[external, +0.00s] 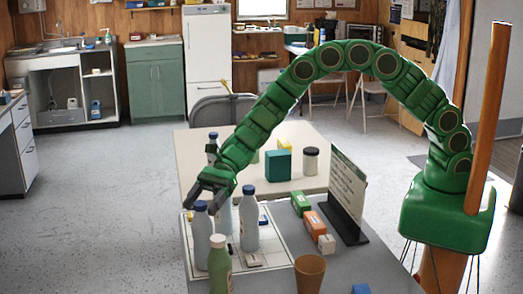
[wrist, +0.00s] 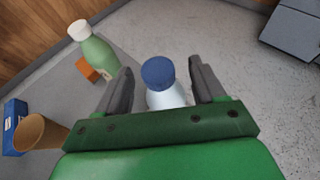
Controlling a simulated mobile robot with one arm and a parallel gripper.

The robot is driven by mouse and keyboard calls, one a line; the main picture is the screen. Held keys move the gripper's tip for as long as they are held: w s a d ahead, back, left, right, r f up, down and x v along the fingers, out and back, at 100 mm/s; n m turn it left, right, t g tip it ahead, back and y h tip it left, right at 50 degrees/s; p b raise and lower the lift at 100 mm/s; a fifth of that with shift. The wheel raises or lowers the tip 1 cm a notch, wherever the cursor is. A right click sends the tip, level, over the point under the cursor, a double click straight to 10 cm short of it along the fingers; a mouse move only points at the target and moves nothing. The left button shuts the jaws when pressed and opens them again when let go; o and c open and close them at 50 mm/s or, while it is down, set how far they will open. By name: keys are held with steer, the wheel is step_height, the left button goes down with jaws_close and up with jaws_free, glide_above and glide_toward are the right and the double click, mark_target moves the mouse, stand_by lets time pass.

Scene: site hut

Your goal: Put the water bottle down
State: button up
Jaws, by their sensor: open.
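My gripper (external: 201,205) is open at the left side of the table, low over a pale bottle (external: 201,235) with a blue cap. In the wrist view, my gripper (wrist: 160,66) has one finger on each side of a blue-capped bottle (wrist: 164,92), with gaps between fingers and cap. The bottle stands upright on a white board (external: 270,256) with a dark frame. Two similar blue-capped bottles stand close by: one at the right (external: 249,222), one partly hidden behind my gripper (external: 224,220). The pictures do not make fully clear which is the task's water bottle.
A green bottle (external: 219,266) with a white cap stands in front. A brown cup (external: 309,274), small boxes (external: 315,223) and an upright sign (external: 347,190) stand to the right. Another blue-capped bottle (external: 212,146) and a teal box (external: 278,165) stand behind.

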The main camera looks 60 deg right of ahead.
steer(key=v, duration=0.8)
steer(key=shift+d, duration=0.3)
steer(key=s+d+r+n+g+h, duration=0.1)
steer(key=s+d+r+n+h, duration=0.1)
steer(key=s+d+r+n, duration=0.45)
steer(key=s+d+r+n+g+h, duration=0.1)
steer(key=s+d+r+n+h, duration=0.15)
steer(key=s+d+r, duration=0.4)
steer(key=s+d+n+h, duration=0.2)
steer(key=s+d, duration=0.6)
steer(key=d, duration=0.5)
steer(key=s+d+n+h, duration=0.3)
steer(key=s+d, duration=0.5)
steer(key=d, duration=0.5)
steer(key=s+d+n+t+h, duration=0.1)
steer(key=s+d+n+h, duration=0.2)
steer(key=s+d, duration=0.4)
steer(key=d+h, duration=0.1)
steer(key=d, duration=0.4)
steer(key=shift+s+d, duration=0.4)
